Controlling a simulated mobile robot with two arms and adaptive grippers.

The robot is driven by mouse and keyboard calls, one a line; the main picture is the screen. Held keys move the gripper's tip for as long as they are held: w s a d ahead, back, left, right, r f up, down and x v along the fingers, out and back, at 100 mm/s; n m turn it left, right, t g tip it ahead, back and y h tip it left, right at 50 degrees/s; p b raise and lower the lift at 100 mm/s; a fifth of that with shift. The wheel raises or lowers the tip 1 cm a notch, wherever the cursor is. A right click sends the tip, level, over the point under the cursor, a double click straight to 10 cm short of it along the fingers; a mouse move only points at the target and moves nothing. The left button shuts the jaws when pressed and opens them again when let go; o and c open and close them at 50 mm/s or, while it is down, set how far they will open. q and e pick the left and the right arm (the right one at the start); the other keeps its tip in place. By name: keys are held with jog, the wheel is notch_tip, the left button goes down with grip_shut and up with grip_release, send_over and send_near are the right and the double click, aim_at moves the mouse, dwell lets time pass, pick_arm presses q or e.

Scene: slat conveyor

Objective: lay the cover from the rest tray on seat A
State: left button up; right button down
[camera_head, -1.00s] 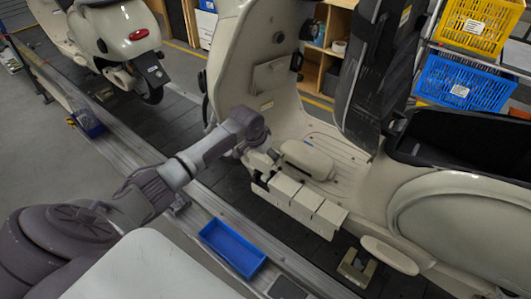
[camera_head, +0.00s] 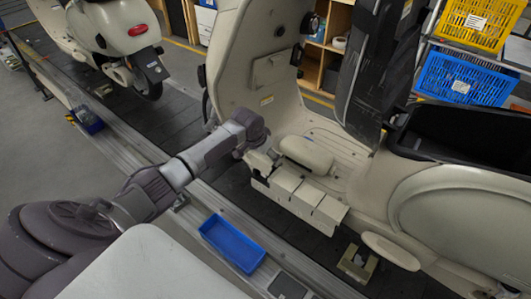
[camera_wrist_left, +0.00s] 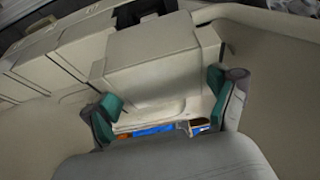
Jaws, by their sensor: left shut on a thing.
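My left gripper (camera_head: 257,158) is at the left end of a row of beige box-like housings (camera_head: 297,193) on the near edge of the scooter's footboard. In the left wrist view its two teal finger pads (camera_wrist_left: 160,104) are apart and shut on a pale beige cover (camera_wrist_left: 150,112). Just beyond it is a box-shaped housing (camera_wrist_left: 150,55). Whether the cover touches a seat is hidden by the hand in the head view. No label shows which housing is seat A. An empty blue tray (camera_head: 232,243), perhaps the rest tray, lies on the near rail. My right gripper is not in view.
A rounded beige part (camera_head: 305,154) stands on the footboard just behind the housings. The scooter's front shield (camera_head: 255,65) rises close behind my wrist. Yellow and blue crates (camera_head: 464,78) stand at the back right.

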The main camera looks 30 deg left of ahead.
pick_arm(q)
jog(key=shift+f+b, duration=1.35)
jog(key=shift+f, duration=1.2)
